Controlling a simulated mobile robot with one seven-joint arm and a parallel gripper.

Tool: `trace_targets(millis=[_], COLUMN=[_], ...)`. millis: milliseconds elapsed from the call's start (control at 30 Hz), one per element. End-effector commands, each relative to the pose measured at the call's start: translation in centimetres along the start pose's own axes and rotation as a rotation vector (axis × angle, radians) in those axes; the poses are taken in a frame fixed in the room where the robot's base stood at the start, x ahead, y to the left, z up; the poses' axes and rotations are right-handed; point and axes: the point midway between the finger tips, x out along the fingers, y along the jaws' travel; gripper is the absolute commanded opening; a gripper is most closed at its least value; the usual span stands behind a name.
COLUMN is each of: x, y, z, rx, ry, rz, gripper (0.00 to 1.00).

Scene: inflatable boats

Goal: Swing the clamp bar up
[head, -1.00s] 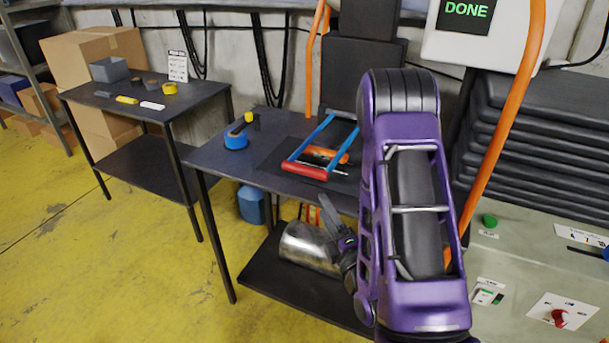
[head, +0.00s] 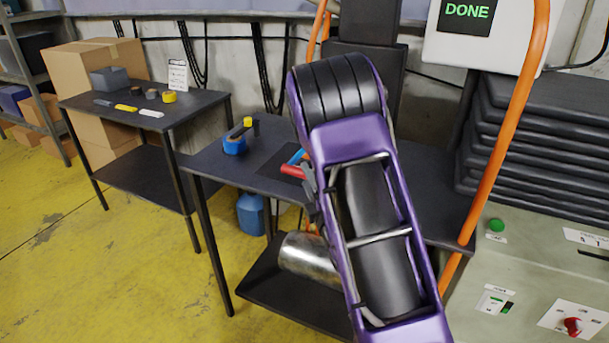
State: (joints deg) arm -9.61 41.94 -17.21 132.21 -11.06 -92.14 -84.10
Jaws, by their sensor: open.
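The clamp bar shows as a red handle (head: 291,170) with a short piece of blue side arm (head: 297,156) behind it, low over the dark table (head: 215,160). The rest of the bar and whatever lies under it are hidden behind my purple arm. My gripper (head: 308,180) shows only as a grey finger part at the arm's left edge, just right of the red handle. It is open. Whether it touches the handle I cannot tell.
A metal cylinder (head: 305,260) rests on the lower shelf. The yellow floor at left is clear.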

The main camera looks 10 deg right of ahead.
Motion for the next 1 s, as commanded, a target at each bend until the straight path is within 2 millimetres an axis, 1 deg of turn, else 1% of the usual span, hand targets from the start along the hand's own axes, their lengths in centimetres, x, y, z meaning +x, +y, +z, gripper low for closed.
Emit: trace_targets(millis=[33,100,200,300,533,567,600,867,900,1000], x=[0.7,1.5,2.2,2.5,2.5,2.5,2.5,2.5,2.5,2.5], y=[0.0,0.0,0.0,0.0,-0.1,-0.1,-0.1,-0.1,-0.1,-0.1], z=[0.0,0.0,0.0,0.0,0.0,0.0,0.0,0.0,0.0,0.0], rx=[0.000,0.000,0.000,0.000,0.000,0.000,0.000,0.000,0.000,-0.001], ry=[0.001,0.001,0.001,0.000,0.000,0.000,0.000,0.000,0.000,0.000], rz=[0.002,0.002,0.000,0.000,-0.001,-0.001,-0.001,-0.001,-0.001,-0.001], gripper=[0.62,0.62,0.62,0.62,0.62,0.58,0.51,0.04,0.00,0.00])
